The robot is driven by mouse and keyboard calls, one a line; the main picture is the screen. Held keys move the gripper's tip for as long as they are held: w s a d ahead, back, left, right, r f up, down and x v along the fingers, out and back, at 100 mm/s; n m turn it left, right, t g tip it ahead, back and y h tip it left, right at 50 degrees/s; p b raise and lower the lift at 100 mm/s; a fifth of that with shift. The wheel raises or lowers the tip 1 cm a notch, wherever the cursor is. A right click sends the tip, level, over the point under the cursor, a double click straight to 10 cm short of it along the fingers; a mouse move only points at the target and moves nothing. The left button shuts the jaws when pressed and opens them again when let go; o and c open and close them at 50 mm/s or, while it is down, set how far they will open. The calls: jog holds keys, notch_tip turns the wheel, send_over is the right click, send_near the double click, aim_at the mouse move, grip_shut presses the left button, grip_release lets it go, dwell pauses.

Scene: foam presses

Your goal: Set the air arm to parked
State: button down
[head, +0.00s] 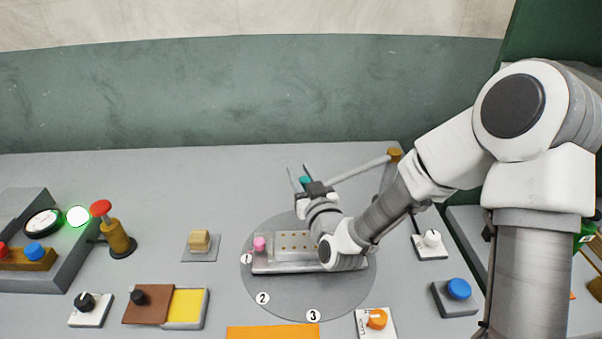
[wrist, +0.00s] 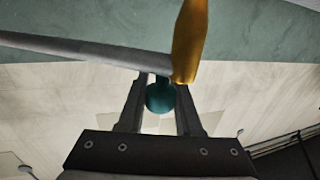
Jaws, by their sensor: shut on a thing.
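The air arm (head: 360,169) is a pale grey bar. It runs from a brown-yellow post (head: 394,157) at the back right of the round plate down-left to my gripper (head: 304,182). A teal knob (head: 305,179) shows at my gripper, at the bar's near end. In the wrist view the same teal knob (wrist: 160,97) sits between my two fingers (wrist: 160,92), which are shut on it. The grey bar (wrist: 85,50) crosses the upper left there, and the yellow post (wrist: 190,40) stands just beyond. The lower post is partly hidden by my arm. No parked mark is readable.
A round grey plate (head: 300,303) numbered 1, 2, 3 carries a metal press block (head: 280,266) with a pink knob. Left are a red-topped lever (head: 102,210) and a wooden block (head: 200,241). Right are a white knob (head: 432,239) and a blue button (head: 458,289). The back tabletop is clear.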

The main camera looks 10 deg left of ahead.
dwell(0.4)
jog(key=shift+w+a+h+b, duration=0.3)
jog(key=shift+w+a+b, duration=0.1)
jog(key=shift+w+b, duration=0.1)
jog(key=w+a+m+t+h+b, duration=0.1)
jog(key=w+a+m+h+b, duration=0.1)
jog(key=w, duration=0.4)
jog(key=w+a+m+t+h+b, duration=0.1)
jog(key=w+a+m+h+b, duration=0.1)
jog(key=w+h, duration=0.4)
jog(key=shift+w+a+r+m+h, duration=0.15)
jog(key=shift+a+r+m+h, duration=0.25)
jog(key=shift+m, duration=0.6)
jog(key=c, duration=0.6)
grip_release()
jog(key=shift+w+a+f, duration=0.1)
jog(key=shift+w+f, duration=0.1)
jog(key=shift+f, duration=0.05)
jog(key=shift+s+f, duration=0.1)
jog(key=shift+s, duration=0.05)
